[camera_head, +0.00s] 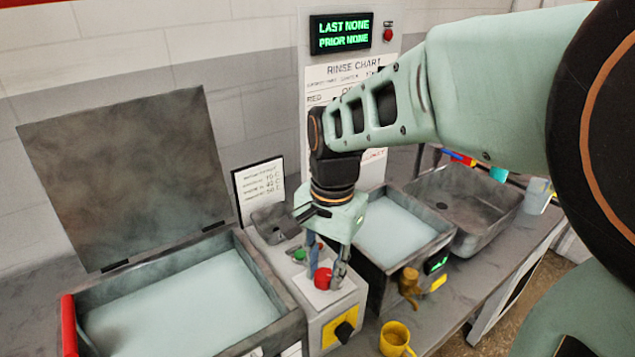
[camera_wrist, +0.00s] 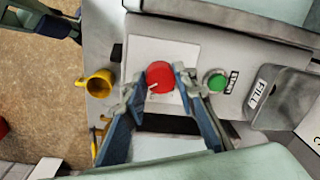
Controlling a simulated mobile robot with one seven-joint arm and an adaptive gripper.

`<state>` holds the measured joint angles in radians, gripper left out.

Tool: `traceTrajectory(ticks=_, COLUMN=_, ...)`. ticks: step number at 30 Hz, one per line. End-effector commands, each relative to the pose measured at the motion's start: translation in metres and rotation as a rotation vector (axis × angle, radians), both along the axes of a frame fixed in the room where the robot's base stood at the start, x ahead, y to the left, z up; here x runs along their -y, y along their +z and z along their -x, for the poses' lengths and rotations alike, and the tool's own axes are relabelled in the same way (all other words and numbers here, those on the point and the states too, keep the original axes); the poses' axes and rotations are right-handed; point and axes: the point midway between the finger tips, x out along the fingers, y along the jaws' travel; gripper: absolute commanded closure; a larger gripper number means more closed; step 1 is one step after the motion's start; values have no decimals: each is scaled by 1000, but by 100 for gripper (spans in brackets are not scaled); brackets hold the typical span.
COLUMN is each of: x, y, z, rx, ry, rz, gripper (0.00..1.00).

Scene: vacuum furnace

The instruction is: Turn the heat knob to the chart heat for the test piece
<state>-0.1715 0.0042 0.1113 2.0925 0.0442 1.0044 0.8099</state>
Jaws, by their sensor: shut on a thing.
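The red round heat knob (camera_head: 323,279) sits on a white plate on top of the grey control box (camera_head: 318,308). In the wrist view the knob (camera_wrist: 160,78) lies between my fingertips, with a small pale mark at its lower left edge. My gripper (camera_head: 327,274) points down and is shut on the knob; its two fingers (camera_wrist: 161,80) press on opposite sides. A small white chart card (camera_head: 261,190) stands behind the box, with several lines ending in temperatures, too blurred to read surely. I cannot make out a test piece.
A green START button (camera_wrist: 217,81) and a grey holder marked FILL (camera_wrist: 285,98) are beside the knob. A black switch on yellow (camera_head: 344,328) is on the box front. A yellow mug (camera_head: 396,339) stands in front. The open-lidded bath (camera_head: 285,318) is left; a sink (camera_head: 468,205) right.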

Motion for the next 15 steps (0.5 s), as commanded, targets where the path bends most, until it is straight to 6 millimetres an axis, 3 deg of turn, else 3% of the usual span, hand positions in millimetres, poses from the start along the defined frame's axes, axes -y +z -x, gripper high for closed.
traceTrajectory(ticks=15, x=0, y=1, z=-1, rx=3, ry=-115, rz=0, gripper=98)
